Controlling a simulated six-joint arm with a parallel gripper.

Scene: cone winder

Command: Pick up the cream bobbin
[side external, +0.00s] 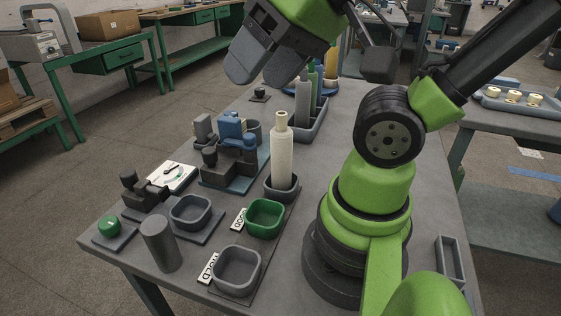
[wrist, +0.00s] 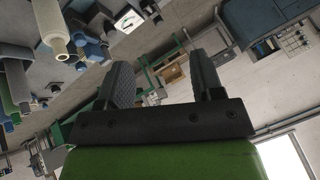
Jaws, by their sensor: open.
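The cream bobbin (side external: 282,157) stands upright in a dark grey holder (side external: 281,192) near the middle of the bench. In the wrist view the cream bobbin (wrist: 48,22) shows at the upper left, outside the space between the fingers. My gripper (side external: 262,75) is open and empty, above and behind the cream bobbin in the side view and well apart from it. In the wrist view my gripper (wrist: 160,64) has its two fingers spread, with only distant room between them.
A rack (side external: 313,130) with grey, green and other bobbins stands behind. A blue and dark fixture (side external: 231,155) is left of the cream bobbin. In front are a green bin (side external: 265,217), grey bins (side external: 236,269) and a grey cylinder (side external: 160,243). Air above the bobbin is clear.

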